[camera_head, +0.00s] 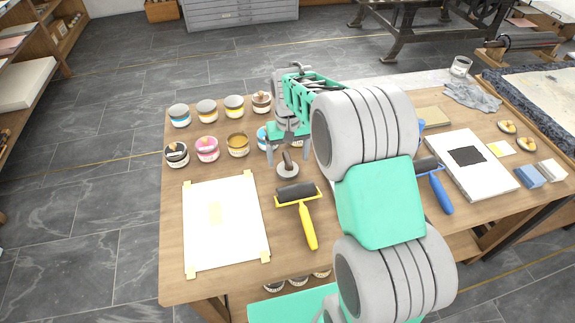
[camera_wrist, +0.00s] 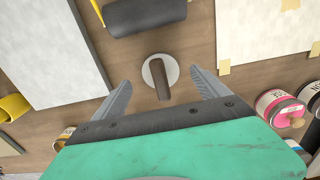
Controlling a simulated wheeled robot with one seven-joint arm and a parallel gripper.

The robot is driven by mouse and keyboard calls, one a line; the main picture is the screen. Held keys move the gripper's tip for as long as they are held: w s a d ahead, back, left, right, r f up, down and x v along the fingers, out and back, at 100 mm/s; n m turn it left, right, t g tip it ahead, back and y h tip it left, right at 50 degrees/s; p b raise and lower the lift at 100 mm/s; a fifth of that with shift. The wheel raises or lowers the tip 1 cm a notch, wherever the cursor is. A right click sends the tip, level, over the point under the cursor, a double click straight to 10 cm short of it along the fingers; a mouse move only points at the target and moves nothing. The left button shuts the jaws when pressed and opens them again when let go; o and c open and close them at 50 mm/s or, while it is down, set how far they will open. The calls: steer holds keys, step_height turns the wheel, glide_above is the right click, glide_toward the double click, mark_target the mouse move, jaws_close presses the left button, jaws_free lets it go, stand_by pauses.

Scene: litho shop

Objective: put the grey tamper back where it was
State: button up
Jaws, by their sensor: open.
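The grey tamper (camera_head: 288,171) is a round light-grey disc with a dark brown upright handle. It stands on the wooden table, between the jars and the yellow-handled roller. In the wrist view the tamper (camera_wrist: 172,71) lies between the two fingers, with its handle pointing toward the camera. My gripper (camera_head: 288,155) is open and empty, pointing down at the tamper with a finger to either side. The fingers (camera_wrist: 160,80) do not touch it in the wrist view. The exact height of the fingertips above the table cannot be told.
Several ink jars (camera_head: 207,148) stand in rows to the left. A yellow-handled roller (camera_head: 300,205) lies just in front of the tamper. A taped white sheet (camera_head: 222,245) lies front left. A blue-handled roller (camera_head: 437,185) and a white slab (camera_head: 480,175) are to the right.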

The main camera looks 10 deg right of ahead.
mark_target(288, 160)
step_height(288, 160, up, 7)
steer(key=s+r+t, duration=0.2)
steer(key=s, duration=1.9)
steer(key=shift+s+a+t, duration=0.25)
steer(key=shift+s+t, duration=0.05)
steer(key=shift+t, duration=0.1)
steer(key=shift+r, duration=0.1)
